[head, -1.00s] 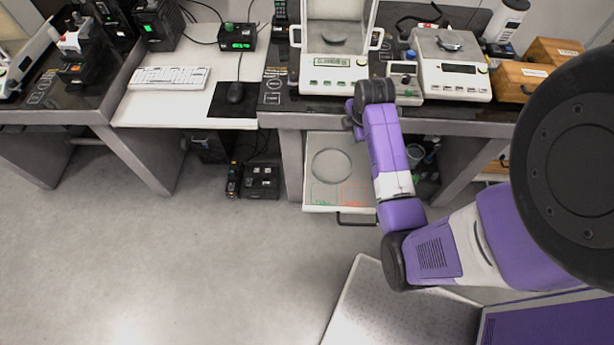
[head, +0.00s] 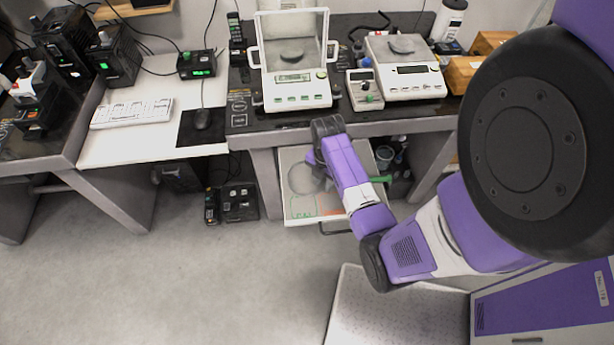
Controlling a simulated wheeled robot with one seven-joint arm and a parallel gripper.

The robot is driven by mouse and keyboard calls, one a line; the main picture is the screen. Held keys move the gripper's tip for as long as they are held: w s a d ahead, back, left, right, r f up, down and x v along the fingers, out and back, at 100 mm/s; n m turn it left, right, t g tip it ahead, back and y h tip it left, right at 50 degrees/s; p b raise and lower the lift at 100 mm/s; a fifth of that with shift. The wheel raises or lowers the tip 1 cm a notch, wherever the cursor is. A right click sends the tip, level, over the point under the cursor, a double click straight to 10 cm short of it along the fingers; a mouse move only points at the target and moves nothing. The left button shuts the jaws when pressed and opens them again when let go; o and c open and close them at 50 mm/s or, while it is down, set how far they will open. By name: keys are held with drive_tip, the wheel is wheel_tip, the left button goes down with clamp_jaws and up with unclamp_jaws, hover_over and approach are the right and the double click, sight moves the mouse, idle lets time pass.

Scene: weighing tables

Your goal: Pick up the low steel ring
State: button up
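A pull-out tray (head: 289,202) under the middle bench shows a thin round outline (head: 304,178) on its left side. I cannot tell whether it is the low steel ring or a marking, and my arm covers part of the tray. No other low steel ring is clear. My purple arm (head: 345,163) reaches over the tray, with its dark joint (head: 327,127) near the bench's front edge. My gripper is hidden behind the arm, so its fingers and anything in them do not show.
A glass-shielded balance (head: 297,92) and an open balance (head: 405,82) stand on the bench, with a small meter (head: 364,90) between them. Black boxes (head: 239,201) stand on the floor. The floor at front left is clear.

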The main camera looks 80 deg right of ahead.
drive_tip(key=shift+f, duration=0.5)
clamp_jaws()
idle(1.1)
